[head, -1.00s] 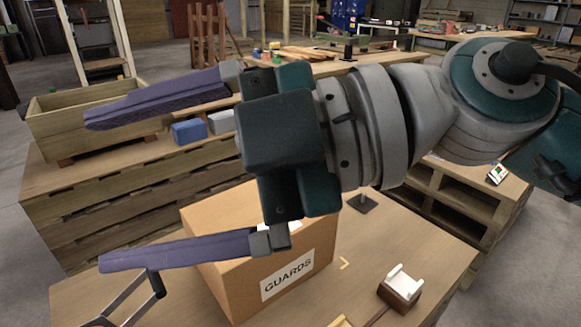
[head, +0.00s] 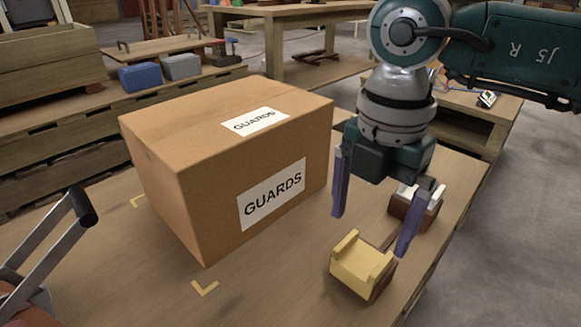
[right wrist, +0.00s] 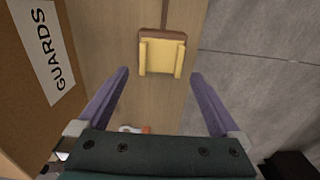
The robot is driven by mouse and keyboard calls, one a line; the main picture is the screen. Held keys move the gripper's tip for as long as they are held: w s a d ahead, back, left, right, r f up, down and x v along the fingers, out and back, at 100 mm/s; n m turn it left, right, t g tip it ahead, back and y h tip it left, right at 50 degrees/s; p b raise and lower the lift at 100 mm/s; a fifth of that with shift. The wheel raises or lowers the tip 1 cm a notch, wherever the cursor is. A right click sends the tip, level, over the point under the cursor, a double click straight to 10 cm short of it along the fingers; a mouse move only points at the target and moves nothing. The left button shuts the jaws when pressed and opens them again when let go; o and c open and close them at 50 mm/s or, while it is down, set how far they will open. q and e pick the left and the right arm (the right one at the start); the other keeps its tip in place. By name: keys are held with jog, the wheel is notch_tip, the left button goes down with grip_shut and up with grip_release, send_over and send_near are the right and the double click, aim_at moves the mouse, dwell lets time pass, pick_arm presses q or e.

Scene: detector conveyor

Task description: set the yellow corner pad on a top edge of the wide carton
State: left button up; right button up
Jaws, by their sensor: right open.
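The wide carton (head: 165,190) is a closed brown box with GUARDS labels, standing on the table. In the right wrist view its side (right wrist: 25,95) fills the left edge. The yellow corner pad (head: 361,264) rests on a small brown block at the table's right front. In the right wrist view the pad (right wrist: 160,57) lies beyond the fingertips, between their lines. My right gripper (head: 372,235) is open and empty, pointing down, with its purple fingers above and behind the pad. It also shows in the right wrist view (right wrist: 158,75). My left gripper is not in view.
A white piece on a brown block (head: 412,209) stands behind my right gripper. A tool with grey handles and black grip (head: 50,240) is at the left. Yellow corner marks (head: 204,288) lie on the table (head: 270,295). Blue and grey blocks (head: 140,77) sit behind the carton.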

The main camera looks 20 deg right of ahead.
aim_at(361, 262)
pick_arm(q)
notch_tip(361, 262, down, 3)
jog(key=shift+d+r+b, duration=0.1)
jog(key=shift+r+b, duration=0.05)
jog(key=shift+b, duration=1.05)
pick_arm(e)
notch_tip(361, 262, down, 6)
jog(key=shift+s+r, duration=0.1)
jog(key=shift+s, duration=0.05)
jog(key=shift+c, duration=0.2)
jog(key=shift+r, duration=0.1)
jog(key=c, duration=1.2)
jog(key=shift+o, duration=0.2)
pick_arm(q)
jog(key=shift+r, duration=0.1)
pick_arm(e)
jog(key=shift+r, duration=0.1)
